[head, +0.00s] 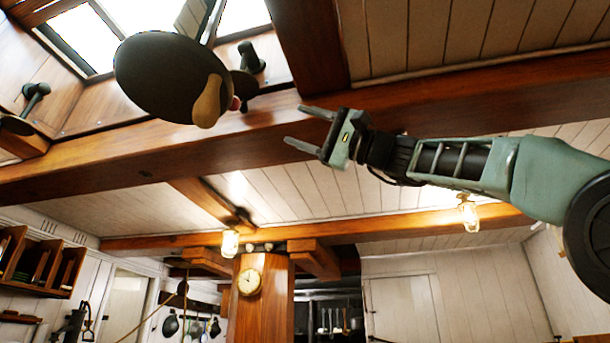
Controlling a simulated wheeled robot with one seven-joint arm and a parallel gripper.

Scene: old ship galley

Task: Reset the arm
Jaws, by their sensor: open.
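My gripper (302,127) is at the end of my green arm, which reaches in from the right side of the head view. Its two grey fingers point left and stand apart, with nothing between them. The arm is stretched out and raised, seen against the wooden ceiling beam. A dark round pan-like thing (160,75) with a tan, rounded piece (207,102) shows to the left of the fingertips. A gap in the picture separates it from the gripper; what holds it up cannot be told.
A thick wooden beam (80,163) crosses the view behind the gripper. Lit lamps (229,243) hang from a further beam. A clock (249,281) is on a wooden post. A shelf rack (38,262) is on the left wall. Pans hang at the back. No floor shows.

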